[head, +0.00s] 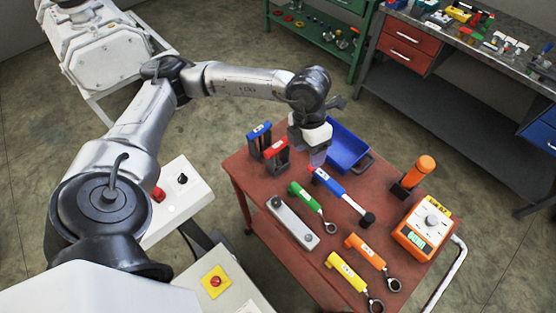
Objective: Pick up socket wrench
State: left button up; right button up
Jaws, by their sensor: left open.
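A tool with a blue handle, a pale shaft and a black socket-like end lies on the red cart top; it looks like the socket wrench (330,182). Its handle points to the upper left and its black end to the lower right. My left gripper (318,158) is open, pointing down just above and behind the handle end. I cannot tell whether it touches the handle. Part of the gripper is hidden by its own wrist. My right gripper is not in view.
On the red cart (300,262) lie green (303,195), orange (365,250) and yellow (347,270) wrenches and a metal bar (292,222). A blue bin (347,147), a standing orange-handled tool (419,170) and an orange meter (424,231) are close by. Blue and red-topped blocks (276,152) stand at left.

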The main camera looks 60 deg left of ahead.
pick_arm(q)
jog(key=a+n+y+b, duration=0.2)
jog(key=a+y, duration=0.3)
jog(key=a, duration=0.5)
send_over(277, 146)
jog(key=d, duration=0.1)
jog(key=shift+g, duration=0.3)
jog(key=f, duration=0.4)
jog(key=w+f+b, duration=0.1)
jog(key=f, duration=0.2)
jog(key=shift+s+x, duration=0.15)
jog(key=shift+x, duration=1.15)
jog(key=shift+s+x, duration=0.15)
jog(key=shift+x, duration=1.1)
jog(key=shift+f, duration=0.5)
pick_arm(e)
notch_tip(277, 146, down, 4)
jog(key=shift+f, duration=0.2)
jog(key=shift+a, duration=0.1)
pick_arm(q)
jog(key=c, duration=0.6)
grip_shut()
